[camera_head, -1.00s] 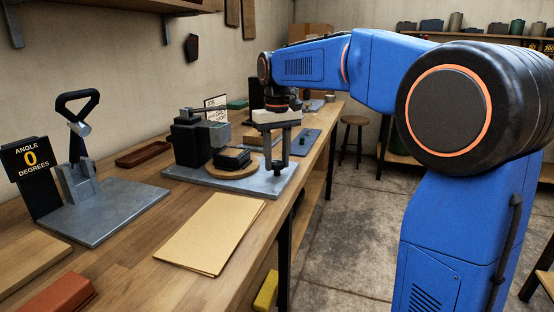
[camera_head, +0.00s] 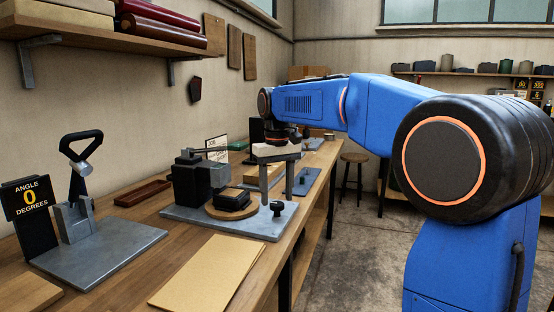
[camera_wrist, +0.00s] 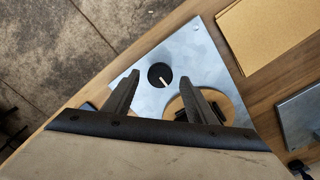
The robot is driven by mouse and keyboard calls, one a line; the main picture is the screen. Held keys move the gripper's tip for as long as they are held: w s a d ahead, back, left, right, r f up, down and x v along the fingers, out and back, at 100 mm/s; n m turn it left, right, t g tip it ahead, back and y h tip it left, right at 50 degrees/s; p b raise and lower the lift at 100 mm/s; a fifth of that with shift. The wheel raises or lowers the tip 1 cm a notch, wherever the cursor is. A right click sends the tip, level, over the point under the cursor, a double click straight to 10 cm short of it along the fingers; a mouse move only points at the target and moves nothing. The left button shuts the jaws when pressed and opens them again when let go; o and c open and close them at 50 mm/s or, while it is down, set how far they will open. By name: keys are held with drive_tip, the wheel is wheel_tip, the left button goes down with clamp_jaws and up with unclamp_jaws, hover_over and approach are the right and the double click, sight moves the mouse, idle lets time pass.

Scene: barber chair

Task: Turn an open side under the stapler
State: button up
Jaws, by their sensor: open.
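A dark stapler-like device (camera_head: 188,178) with a grey head stands on a grey metal plate (camera_head: 258,232) on the bench. Beside it a black box (camera_head: 232,198) sits on a round wooden turntable (camera_head: 214,211). A black knob (camera_head: 277,208) stands at the plate's near right corner. My gripper (camera_head: 277,186) points down above the knob, open and empty. In the wrist view my gripper (camera_wrist: 159,74) has the round knob (camera_wrist: 159,78), with a light pointer mark, between its fingertips in the picture. The turntable (camera_wrist: 234,112) is partly hidden by a finger.
A sign (camera_head: 24,200) reads angle 0 degrees, next to a lever tool (camera_head: 78,190) on its own plate. A tan folder (camera_head: 208,272) lies in front of the plate. A brown tray (camera_head: 142,193) and a card (camera_head: 216,148) stand behind. Floor lies right of the bench.

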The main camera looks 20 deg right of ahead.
sight(278, 203)
wheel_tip(278, 203, up, 15)
idle(0.4)
drive_tip(key=shift+s, duration=0.1)
drive_tip(key=s+d+f+m+t, duration=0.1)
drive_tip(key=s+d+f+t, duration=0.1)
drive_tip(key=s+f, duration=1.4)
drive_tip(key=s+d+f+t, duration=0.2)
drive_tip(key=s+d+f, duration=0.3)
drive_tip(key=s+f, duration=1.2)
drive_tip(key=shift+d+m+t, duration=0.15)
drive_tip(key=shift+m+t, duration=0.25)
drive_tip(key=shift+s, duration=0.1)
